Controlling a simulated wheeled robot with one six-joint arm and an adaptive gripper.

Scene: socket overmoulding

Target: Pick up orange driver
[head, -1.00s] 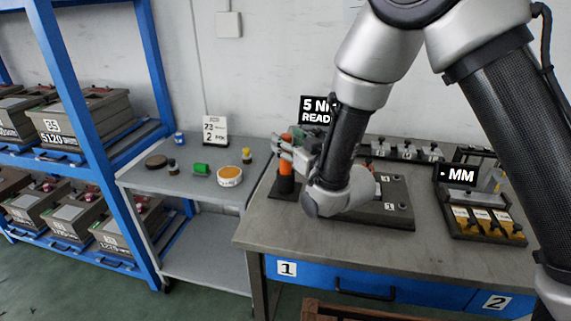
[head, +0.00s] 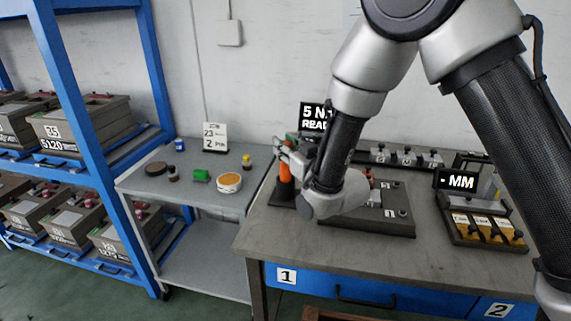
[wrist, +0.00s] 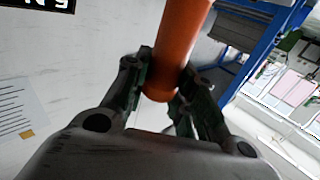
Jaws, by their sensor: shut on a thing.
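The orange driver (head: 285,174) stands upright at the left end of the workbench, its lower end in a black holder (head: 279,199). In the wrist view the orange driver (wrist: 182,40) is a smooth orange cylinder running between my fingers. My gripper (head: 284,152) is at the driver's upper part and shut on it, with green finger pads on both sides in the wrist view (wrist: 163,88). Whether the driver's lower end still touches the holder cannot be told. The gripper and wrist hide part of its top.
A dark fixture plate (head: 370,223) lies right of the driver, under my wrist. A black display (head: 316,116) stands behind. A tray with yellow parts (head: 483,232) sits at the right. A grey side table (head: 160,190) with small items is left; a blue rack (head: 95,110) stands farther left.

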